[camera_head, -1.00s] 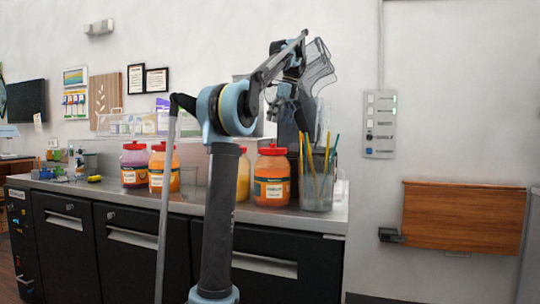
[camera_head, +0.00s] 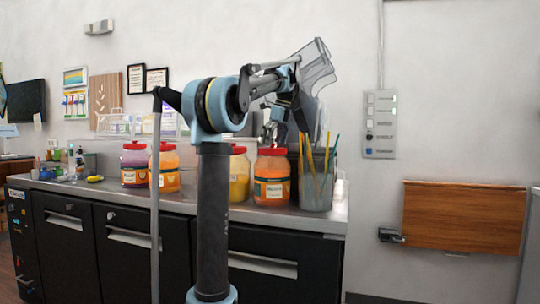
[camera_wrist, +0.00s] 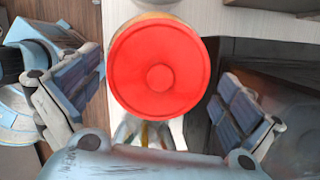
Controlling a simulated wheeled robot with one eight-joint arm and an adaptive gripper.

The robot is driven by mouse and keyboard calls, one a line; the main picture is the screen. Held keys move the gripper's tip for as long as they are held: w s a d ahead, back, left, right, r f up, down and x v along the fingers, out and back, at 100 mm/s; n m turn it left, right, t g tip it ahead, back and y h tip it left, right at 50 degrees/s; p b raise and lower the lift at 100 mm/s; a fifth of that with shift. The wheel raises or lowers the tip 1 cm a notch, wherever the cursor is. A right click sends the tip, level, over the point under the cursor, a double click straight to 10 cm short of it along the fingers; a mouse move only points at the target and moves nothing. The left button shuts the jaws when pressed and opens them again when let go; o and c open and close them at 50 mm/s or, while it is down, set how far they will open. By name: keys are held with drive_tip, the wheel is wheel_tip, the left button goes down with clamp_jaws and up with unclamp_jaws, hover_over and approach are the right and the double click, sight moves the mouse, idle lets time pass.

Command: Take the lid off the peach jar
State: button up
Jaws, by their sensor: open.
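Jars with red lids stand in a row on the counter. An orange jar (camera_head: 271,182) is at the right end, and another orange jar (camera_head: 164,170) is further left. I cannot read the labels well enough to tell which is peach. My gripper (camera_head: 268,132) is just above the right orange jar's red lid (camera_head: 272,152). In the wrist view a round red lid (camera_wrist: 159,66) with a raised centre knob lies between the two spread fingers. The fingers are open, one on each side, with visible gaps. The lid is on its jar, whose body is mostly hidden under it.
A yellow jar (camera_head: 239,175) stands left of the right orange jar, partly behind my arm. A clear container (camera_head: 317,190) with coloured sticks stands close on the right. A dark machine (camera_head: 291,140) is behind. A purple jar (camera_head: 134,165) is further left along the counter (camera_head: 330,216).

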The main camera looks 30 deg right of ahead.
drive_tip(key=c, duration=1.3)
drive_tip(key=shift+c, duration=0.3)
